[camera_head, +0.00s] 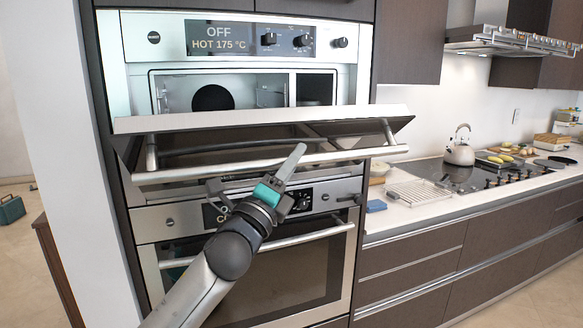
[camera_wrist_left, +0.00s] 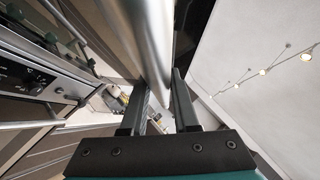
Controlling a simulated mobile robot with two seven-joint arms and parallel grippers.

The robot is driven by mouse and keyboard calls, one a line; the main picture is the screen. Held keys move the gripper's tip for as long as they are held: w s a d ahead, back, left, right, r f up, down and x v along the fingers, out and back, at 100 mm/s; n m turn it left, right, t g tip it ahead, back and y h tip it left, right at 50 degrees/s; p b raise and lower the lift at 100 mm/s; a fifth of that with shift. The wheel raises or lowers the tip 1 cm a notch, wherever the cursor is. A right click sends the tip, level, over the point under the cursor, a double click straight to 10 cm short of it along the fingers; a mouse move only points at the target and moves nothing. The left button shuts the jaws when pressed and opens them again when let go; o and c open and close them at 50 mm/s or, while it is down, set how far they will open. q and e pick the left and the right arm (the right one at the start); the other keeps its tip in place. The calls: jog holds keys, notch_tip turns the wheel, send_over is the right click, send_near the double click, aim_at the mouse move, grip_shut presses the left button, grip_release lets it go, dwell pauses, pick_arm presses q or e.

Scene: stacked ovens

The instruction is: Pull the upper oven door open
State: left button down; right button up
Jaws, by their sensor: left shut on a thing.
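The upper oven door (camera_head: 260,118) is partly open, tilted out and down from its top edge. Its long round bar handle (camera_head: 350,154) runs across the front of the door. My left gripper (camera_head: 266,172) is at the middle of this handle and shut on it. In the left wrist view, the silver handle bar (camera_wrist_left: 148,40) passes between the two dark fingers (camera_wrist_left: 158,98). The upper oven cavity (camera_head: 215,92) shows above the door edge. The door's lower part is partly hidden by my arm. My right gripper is not in view.
The upper control panel (camera_head: 225,40) reads OFF and HOT 175 °C. The lower oven door (camera_head: 300,275) is shut below. To the right is a counter with a cooktop (camera_head: 450,172), a kettle (camera_head: 460,152) and a wire rack (camera_head: 420,192). A white wall (camera_head: 50,100) stands left.

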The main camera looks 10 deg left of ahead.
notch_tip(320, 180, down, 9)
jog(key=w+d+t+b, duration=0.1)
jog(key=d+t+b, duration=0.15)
jog(key=b, duration=0.85)
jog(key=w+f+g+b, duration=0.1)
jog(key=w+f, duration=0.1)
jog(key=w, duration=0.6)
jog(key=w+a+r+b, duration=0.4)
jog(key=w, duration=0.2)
pick_arm(q)
notch_tip(320, 180, down, 18)
jog(key=s+d+m+h+b, duration=0.2)
jog(key=m+h+b, duration=0.5)
jog(key=m+b, duration=0.1)
jog(key=shift+s+r+m, duration=0.2)
jog(key=shift+s+m, duration=0.2)
jog(key=shift+m, duration=0.1)
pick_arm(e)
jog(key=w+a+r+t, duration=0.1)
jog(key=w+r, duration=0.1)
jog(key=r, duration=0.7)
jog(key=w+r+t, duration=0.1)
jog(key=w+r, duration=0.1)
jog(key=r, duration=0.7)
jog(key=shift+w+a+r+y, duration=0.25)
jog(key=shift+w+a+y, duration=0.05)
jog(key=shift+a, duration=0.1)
